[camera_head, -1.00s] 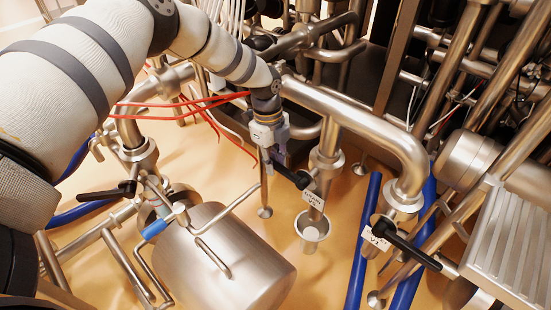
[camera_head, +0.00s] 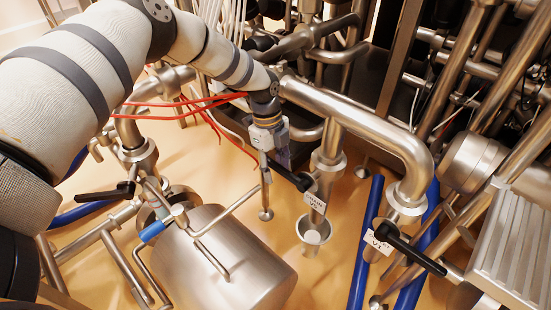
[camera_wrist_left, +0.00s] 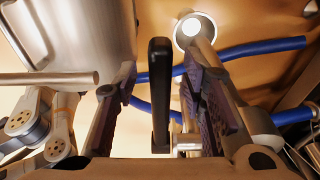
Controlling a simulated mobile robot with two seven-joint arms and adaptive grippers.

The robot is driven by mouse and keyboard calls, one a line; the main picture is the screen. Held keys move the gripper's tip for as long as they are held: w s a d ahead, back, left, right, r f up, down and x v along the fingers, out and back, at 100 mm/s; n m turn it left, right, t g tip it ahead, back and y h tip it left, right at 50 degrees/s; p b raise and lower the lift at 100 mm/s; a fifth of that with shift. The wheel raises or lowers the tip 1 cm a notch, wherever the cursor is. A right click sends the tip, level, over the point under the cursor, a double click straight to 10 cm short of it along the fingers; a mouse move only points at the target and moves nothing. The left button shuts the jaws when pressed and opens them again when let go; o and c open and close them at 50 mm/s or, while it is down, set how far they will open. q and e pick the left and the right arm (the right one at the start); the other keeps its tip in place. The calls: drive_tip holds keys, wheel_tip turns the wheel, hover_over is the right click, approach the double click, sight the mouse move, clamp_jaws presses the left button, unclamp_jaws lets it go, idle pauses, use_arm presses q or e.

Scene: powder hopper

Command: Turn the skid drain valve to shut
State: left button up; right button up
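The skid drain valve has a black lever handle (camera_head: 289,176) and a white drain tag (camera_head: 315,202). It sits on the steel pipe above a small cup-shaped drain funnel (camera_head: 313,233). My left gripper (camera_head: 278,158) is at the free end of this handle. In the left wrist view the black handle (camera_wrist_left: 160,95) stands between my two open fingers, with a visible gap on each side. The fingers hide part of the handle's end in the head view. My right gripper is in neither view.
A second black-handled valve (camera_head: 415,248) tagged V1 stands to the right. A steel vessel (camera_head: 225,265) with bar handles is at lower left. Red cables (camera_head: 180,105) hang near my left forearm. Blue hoses (camera_head: 366,240) lie on the tan floor.

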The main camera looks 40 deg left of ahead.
use_arm(q)
wheel_tip(320, 180, up, 12)
drive_tip(key=a, duration=0.2)
drive_tip(key=shift+f, duration=0.1)
idle(0.6)
